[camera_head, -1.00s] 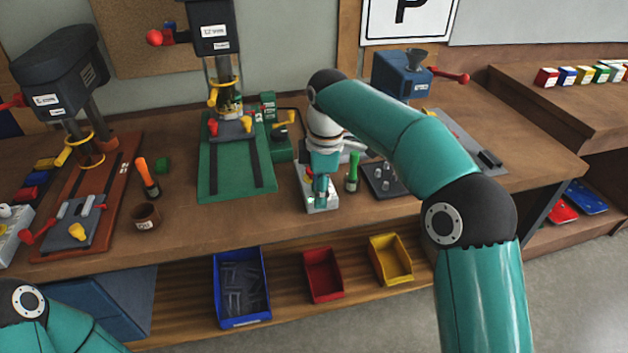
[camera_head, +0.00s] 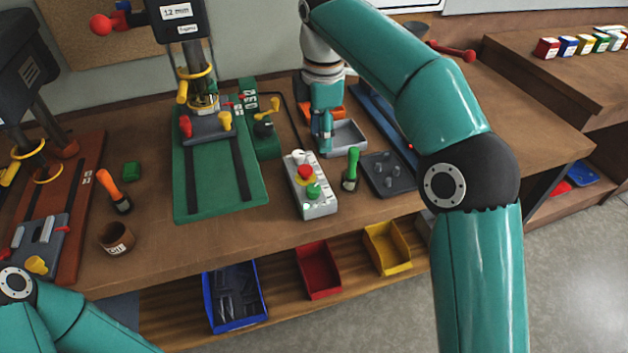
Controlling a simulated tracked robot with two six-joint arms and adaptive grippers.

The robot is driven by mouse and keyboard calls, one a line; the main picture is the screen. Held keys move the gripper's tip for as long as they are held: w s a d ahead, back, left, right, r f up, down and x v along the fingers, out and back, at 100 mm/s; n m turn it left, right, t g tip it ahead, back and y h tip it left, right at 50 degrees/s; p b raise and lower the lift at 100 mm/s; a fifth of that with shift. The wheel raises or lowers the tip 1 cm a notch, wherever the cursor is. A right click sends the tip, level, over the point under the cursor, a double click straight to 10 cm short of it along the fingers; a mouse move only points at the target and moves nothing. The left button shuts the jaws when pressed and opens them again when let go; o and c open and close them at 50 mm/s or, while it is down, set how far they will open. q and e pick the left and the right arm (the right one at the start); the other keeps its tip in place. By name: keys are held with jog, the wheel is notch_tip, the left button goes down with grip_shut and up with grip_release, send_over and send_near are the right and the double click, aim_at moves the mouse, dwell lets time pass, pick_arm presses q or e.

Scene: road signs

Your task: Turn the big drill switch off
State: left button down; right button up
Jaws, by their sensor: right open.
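A drill press with a green base (camera_head: 218,195) stands left of centre. A grey control box (camera_head: 318,207) sits to its right on the bench, with a white knob (camera_head: 297,158), a red button (camera_head: 306,173) and a green button (camera_head: 313,190). A second, dark drill press (camera_head: 25,75) on a red-brown base is cut off at the left edge. I cannot tell which drill the box serves. My right gripper (camera_head: 326,142) is open, above and beyond the box, apart from it, beside a grey tray (camera_head: 348,138). My left gripper is out of view.
A green-handled tool (camera_head: 351,168) stands close right of the box, beside a dark pegged plate (camera_head: 388,175). An orange-handled tool (camera_head: 113,189) and a brown cup (camera_head: 115,238) stand at left. Blue, red and yellow bins (camera_head: 387,250) are below the bench.

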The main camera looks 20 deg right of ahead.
jog(key=b, duration=0.2)
send_near(313, 188)
jog(key=f, duration=0.9)
jog(key=shift+w+f, duration=0.15)
jog(key=shift+w, duration=0.15)
